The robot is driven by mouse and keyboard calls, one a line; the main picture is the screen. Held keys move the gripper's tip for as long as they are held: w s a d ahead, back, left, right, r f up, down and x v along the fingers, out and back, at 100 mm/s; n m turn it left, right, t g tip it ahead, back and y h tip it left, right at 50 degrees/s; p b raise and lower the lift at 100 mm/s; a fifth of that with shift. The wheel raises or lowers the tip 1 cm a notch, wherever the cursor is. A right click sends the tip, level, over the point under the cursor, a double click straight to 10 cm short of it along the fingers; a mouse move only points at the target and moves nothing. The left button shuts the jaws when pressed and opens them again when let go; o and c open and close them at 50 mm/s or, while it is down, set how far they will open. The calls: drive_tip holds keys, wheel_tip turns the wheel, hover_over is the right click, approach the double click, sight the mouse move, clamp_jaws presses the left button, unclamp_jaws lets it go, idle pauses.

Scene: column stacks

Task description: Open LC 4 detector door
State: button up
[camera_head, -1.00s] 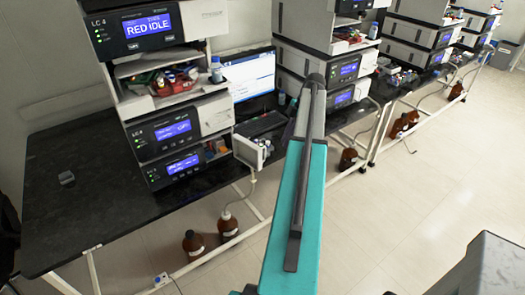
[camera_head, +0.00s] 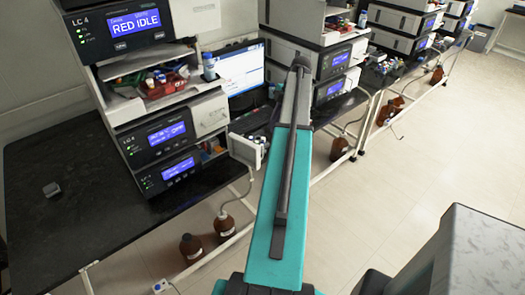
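The LC 4 stack (camera_head: 150,100) stands on the black bench at the left of the view. Its top unit has a display (camera_head: 134,24) reading "RED IDLE" and a light panel at its right. Below an open shelf, two more units carry lit blue displays, the upper one (camera_head: 165,133) with a pale front panel (camera_head: 210,114) beside it. I cannot tell which unit is the detector, and no door is clearly seen open. My teal arm rises through the middle, right of the stack. My gripper is not distinguishable at its far end.
A monitor (camera_head: 238,70) stands right of the stack. Brown bottles (camera_head: 191,247) stand on the floor below. Other instrument stacks (camera_head: 300,60) line the bench beyond.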

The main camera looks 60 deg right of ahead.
sight(247, 149)
drive_tip(key=shift+f, duration=0.2)
drive_tip(key=shift+p+x, duration=2.45)
drive_tip(key=shift+x, duration=4.2)
drive_tip(key=shift+d, duration=0.15)
drive_tip(key=shift+c, duration=0.5)
clamp_jaws()
drive_tip(key=shift+f, duration=0.1)
